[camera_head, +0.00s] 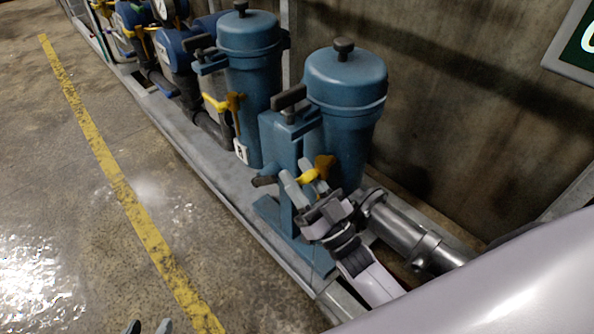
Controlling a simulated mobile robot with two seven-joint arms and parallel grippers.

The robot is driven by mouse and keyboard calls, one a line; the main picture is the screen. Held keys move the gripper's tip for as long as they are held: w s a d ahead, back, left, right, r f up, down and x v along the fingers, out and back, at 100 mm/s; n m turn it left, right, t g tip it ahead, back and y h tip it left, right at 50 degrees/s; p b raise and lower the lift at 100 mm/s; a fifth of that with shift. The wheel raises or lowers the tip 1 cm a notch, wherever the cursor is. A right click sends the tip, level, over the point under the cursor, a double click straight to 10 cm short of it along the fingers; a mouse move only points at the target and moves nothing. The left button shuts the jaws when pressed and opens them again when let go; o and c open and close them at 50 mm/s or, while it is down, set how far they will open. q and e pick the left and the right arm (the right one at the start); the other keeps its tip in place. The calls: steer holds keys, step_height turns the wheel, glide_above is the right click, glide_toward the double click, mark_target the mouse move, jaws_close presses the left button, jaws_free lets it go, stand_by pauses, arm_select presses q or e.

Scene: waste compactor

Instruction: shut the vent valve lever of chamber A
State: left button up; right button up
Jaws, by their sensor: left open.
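Two blue domed chambers stand by the wall, a near one (346,92) and a far one (250,55). A second yellow lever (214,103) is on the far chamber, above a white tag (241,152) too small to read surely. My left gripper (149,326) shows only two separated fingertips at the bottom edge, empty.
A steel pipe (408,232) runs right from the near chamber's foot. More blue housings and a gauge (163,8) stand farther back. The floor left of the yellow line (112,177) is clear. A green sign (582,45) is at upper right.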

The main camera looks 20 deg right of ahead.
steer(key=v, duration=0.6)
